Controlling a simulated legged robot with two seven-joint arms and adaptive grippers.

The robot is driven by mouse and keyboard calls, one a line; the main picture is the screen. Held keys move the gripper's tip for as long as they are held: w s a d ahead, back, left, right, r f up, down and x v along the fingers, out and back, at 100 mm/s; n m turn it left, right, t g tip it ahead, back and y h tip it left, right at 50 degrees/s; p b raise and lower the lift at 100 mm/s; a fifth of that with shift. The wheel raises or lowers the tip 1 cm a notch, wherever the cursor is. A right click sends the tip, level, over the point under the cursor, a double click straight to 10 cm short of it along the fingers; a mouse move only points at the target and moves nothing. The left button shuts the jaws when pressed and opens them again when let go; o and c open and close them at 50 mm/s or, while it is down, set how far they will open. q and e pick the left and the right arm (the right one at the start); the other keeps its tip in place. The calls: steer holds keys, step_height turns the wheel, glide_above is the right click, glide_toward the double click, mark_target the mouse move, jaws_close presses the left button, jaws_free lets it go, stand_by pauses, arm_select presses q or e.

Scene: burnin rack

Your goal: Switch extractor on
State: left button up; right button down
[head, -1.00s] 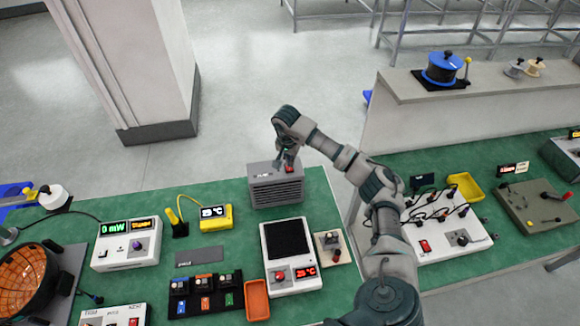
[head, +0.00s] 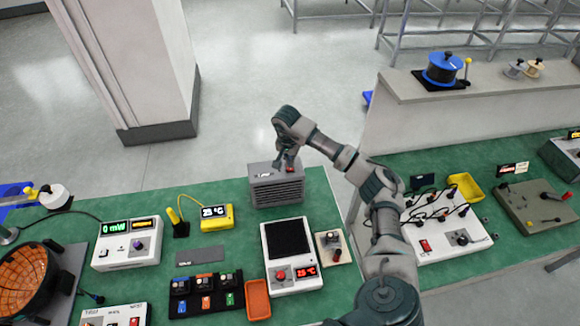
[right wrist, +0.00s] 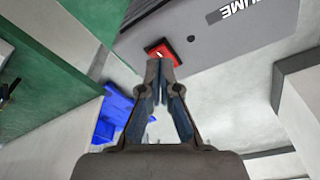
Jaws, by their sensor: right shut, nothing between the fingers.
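The extractor is a grey box (head: 278,189) with a slatted front, at the back edge of the green bench. Its top has a label and a red rocker switch (head: 289,170). In the right wrist view the red switch (right wrist: 161,52) sits in a black frame on the grey top, right at my fingertips. My right gripper (head: 284,165) is over the extractor's top, pointing down, with its fingers shut and empty. In the right wrist view the fingertips (right wrist: 161,65) overlap the switch's near edge; I cannot tell whether they touch it. My left gripper is not in view.
A white hot plate (head: 292,268) with a red display stands in front of the extractor. A yellow meter (head: 216,217) and a white power meter (head: 127,245) are to the left. A grey ledge (head: 440,90) stands at the right. Bare floor lies behind the bench.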

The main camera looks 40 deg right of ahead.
mark_target(290, 169)
steer(key=shift+a+f, duration=0.15)
steer(key=shift+d+f, duration=0.25)
steer(key=shift+f, duration=0.15)
steer(key=shift+a+f+b, duration=0.15)
steer(key=shift+f+b, duration=0.1)
steer(key=shift+b, duration=0.15)
steer(key=shift+f, duration=0.2)
steer(key=shift+r+p, duration=2.8)
steer(key=shift+r, duration=0.75)
